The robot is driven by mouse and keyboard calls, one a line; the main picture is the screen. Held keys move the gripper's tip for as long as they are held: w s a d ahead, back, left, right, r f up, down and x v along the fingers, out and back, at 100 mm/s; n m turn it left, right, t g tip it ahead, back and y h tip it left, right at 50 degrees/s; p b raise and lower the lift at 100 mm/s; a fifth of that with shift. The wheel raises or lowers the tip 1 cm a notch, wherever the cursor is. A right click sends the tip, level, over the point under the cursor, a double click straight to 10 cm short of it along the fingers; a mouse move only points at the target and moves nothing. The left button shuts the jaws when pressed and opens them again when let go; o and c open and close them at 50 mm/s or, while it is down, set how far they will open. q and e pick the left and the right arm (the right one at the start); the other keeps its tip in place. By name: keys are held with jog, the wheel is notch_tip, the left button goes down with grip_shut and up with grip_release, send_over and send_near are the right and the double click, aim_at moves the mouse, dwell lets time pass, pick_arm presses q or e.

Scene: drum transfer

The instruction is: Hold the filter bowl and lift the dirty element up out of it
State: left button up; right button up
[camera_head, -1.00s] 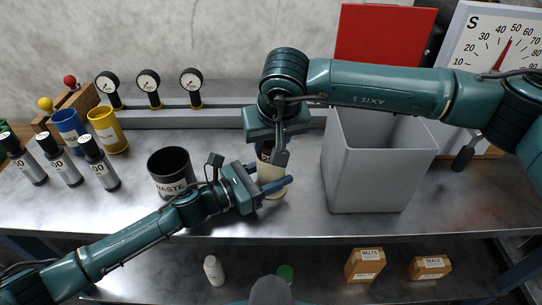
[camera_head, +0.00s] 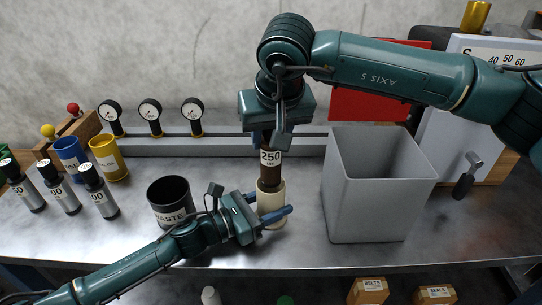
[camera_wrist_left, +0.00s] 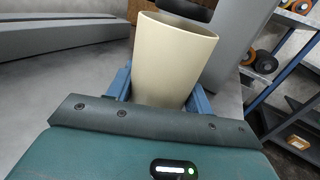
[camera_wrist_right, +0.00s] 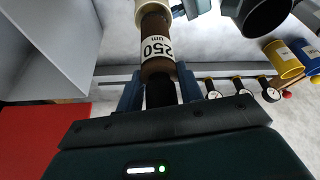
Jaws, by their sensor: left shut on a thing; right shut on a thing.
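The cream filter bowl (camera_head: 270,201) stands upright on the bench. My left gripper (camera_head: 274,214) is shut around it from the left; the bowl also fills the jaws in the left wrist view (camera_wrist_left: 170,62). The dirty element (camera_head: 270,168) is a brown cylinder with a white "250" label, held upright above the bowl. My right gripper (camera_head: 270,140) is shut on its dark top end from above. In the right wrist view the element (camera_wrist_right: 157,45) points away from the jaws toward the bowl (camera_wrist_right: 150,8). Its lower end is at the bowl's mouth; whether it is fully clear I cannot tell.
A black waste bin (camera_head: 171,203) stands left of the bowl, and a large grey open container (camera_head: 375,200) close on its right. Several dark labelled cylinders and blue and yellow cups (camera_head: 108,160) stand at the left. Gauges (camera_head: 151,112) line the back rail.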

jog(key=shift+r, duration=0.8)
pick_arm(q)
jog(key=o, duration=1.5)
jog(key=shift+s+a, duration=0.1)
